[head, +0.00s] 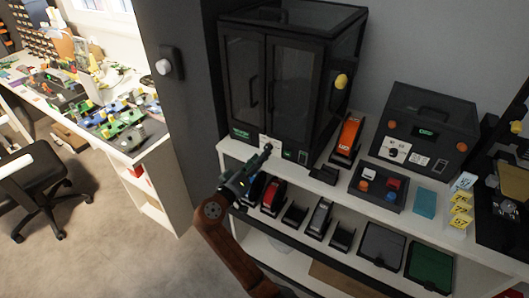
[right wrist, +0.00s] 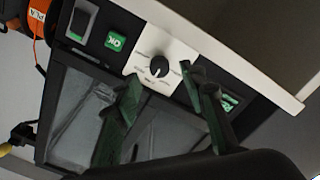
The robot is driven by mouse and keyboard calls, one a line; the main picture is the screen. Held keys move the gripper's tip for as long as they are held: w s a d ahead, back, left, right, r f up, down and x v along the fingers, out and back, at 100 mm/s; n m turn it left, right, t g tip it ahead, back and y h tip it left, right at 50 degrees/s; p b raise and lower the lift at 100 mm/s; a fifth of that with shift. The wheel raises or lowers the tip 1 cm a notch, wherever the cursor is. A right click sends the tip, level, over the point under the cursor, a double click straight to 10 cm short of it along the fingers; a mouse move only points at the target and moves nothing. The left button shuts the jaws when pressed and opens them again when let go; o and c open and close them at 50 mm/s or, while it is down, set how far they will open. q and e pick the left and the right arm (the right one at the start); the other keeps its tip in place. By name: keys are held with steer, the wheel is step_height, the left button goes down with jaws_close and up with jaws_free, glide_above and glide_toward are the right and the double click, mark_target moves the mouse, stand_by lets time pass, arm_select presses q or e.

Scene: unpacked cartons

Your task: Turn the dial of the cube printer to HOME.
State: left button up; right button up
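The cube printer (head: 275,85) is a black cabinet with glass doors on the white shelf top. Its white dial plate (head: 263,141) is on the front lower edge, partly behind my right gripper (head: 262,163). In the right wrist view, which is turned over, the black dial (right wrist: 159,67) sits on the white plate (right wrist: 148,48) with small lettering, too small to read surely. My right gripper (right wrist: 158,76) is open, its green-tinted fingers on either side of the dial, with no clear contact. Which word the dial points to is unclear. My left gripper is not in view.
An orange spool (head: 348,133) stands right of the printer. A second black machine (head: 427,125) with its own dial plate is farther right. Several small devices fill the shelf below.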

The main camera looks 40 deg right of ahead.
steer(key=v, duration=0.7)
steer(key=shift+a, duration=0.2)
steer(key=shift+s, duration=0.1)
